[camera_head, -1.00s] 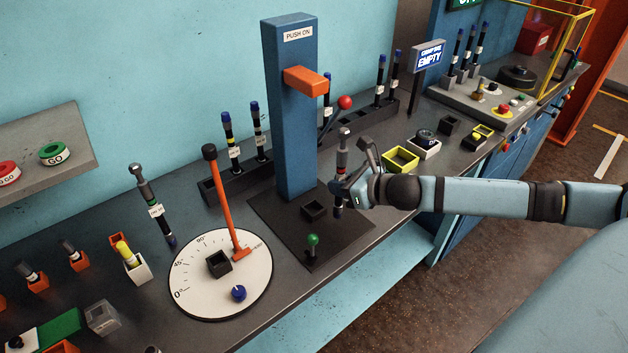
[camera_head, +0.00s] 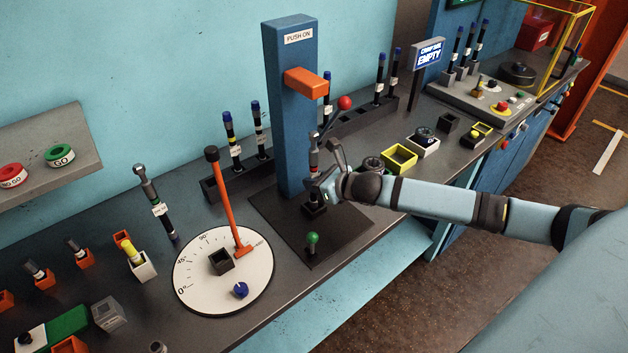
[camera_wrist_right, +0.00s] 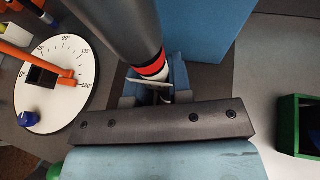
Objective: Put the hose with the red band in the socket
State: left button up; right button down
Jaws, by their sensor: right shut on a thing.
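My right gripper (camera_head: 318,188) is shut on the hose (camera_head: 314,160), which stands about upright in front of the blue "PUSH ON" post (camera_head: 290,120). In the right wrist view the hose (camera_wrist_right: 125,28) shows a red band (camera_wrist_right: 152,68) just above the fingers (camera_wrist_right: 155,88). The hose's lower end is at the small black socket (camera_head: 314,211) on the dark base plate. The fingers partly hide it, and I cannot tell whether the end is inside or just above the socket. My left gripper is not in view.
An orange block (camera_head: 306,82) juts from the post above the hose. A green-knobbed lever (camera_head: 312,240) stands in front of the socket. A dial (camera_head: 205,285) with an orange lever (camera_head: 230,205) is to the left. A yellow box (camera_head: 400,157) is to the right.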

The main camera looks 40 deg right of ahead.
jog(key=c, duration=1.5)
grip_release()
jog(key=shift+f, duration=0.15)
jog(key=o, duration=0.5)
jog(key=shift+c, duration=0.2)
jog(key=b+v, duration=0.1)
jog(key=v, duration=1.1)
jog(key=shift+s, duration=0.1)
